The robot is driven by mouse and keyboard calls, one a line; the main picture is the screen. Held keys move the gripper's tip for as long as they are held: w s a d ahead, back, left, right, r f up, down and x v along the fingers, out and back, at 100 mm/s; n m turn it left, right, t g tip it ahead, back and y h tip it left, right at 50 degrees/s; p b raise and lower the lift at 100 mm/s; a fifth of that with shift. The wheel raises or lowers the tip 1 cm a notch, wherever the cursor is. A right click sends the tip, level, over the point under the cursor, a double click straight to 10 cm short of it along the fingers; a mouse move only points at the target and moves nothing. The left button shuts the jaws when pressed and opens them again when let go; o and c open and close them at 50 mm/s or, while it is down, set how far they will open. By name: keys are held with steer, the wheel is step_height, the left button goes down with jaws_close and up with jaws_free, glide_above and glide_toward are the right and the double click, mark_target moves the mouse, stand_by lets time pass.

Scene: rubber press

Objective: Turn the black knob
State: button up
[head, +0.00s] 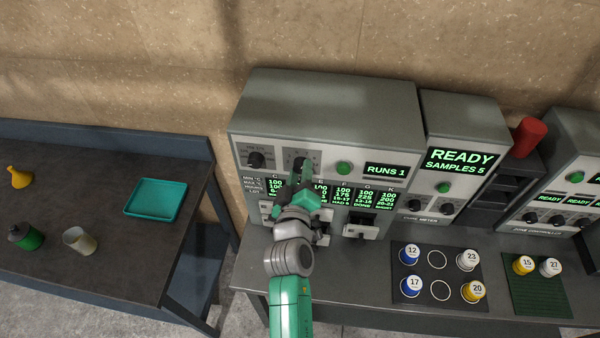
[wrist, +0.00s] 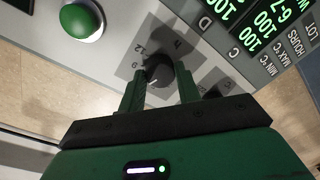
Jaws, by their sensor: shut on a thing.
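The machine with the green "RUNS 1" display (head: 387,170) has two black knobs on its front. In the wrist view one black knob (wrist: 159,72) sits between my two fingertips, with a white pointer line on it and dial marks such as 9 and 12 around it. My gripper (wrist: 160,88) is shut on this knob, one finger on each side. In the head view my gripper (head: 303,180) reaches up to the panel and partly covers this knob. The other black knob (head: 257,159) is to its left, clear of my fingers.
A green button (head: 343,168) is right of the gripped knob; it also shows in the wrist view (wrist: 80,20). Trays with levers sit below the display. Numbered jars stand on a black mat (head: 438,262) at the right. A teal tray (head: 156,212) lies on the left table.

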steer(key=o, duration=1)
steer(key=s, duration=0.7)
steer(key=shift+s+a+r, duration=0.15)
steer(key=shift+s+a, duration=0.25)
